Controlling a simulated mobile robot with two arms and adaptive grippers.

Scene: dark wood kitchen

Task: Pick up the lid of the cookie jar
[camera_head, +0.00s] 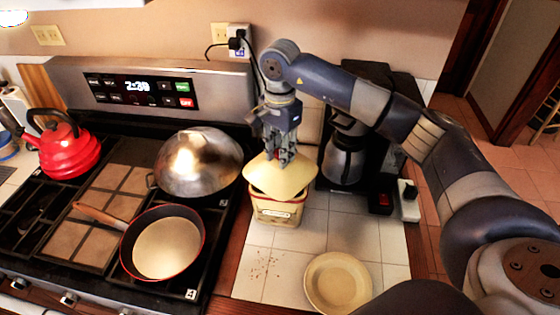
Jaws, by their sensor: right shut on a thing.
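The cookie jar (278,210) is a cream box with red trim standing on the white tiled counter. Its cream lid (280,181) sits over the jar's top, slightly tilted, with a dark gap showing below its edge. My right gripper (284,158) points down from above and is shut on the lid at its top; the fingers hide the grasped part. My left gripper is not in view.
A coffee maker (345,160) stands close behind and right of the jar. A cream plate (337,283) lies in front. The stove at left holds a wok with a domed lid (199,162), a frying pan (162,243) and a red kettle (68,148).

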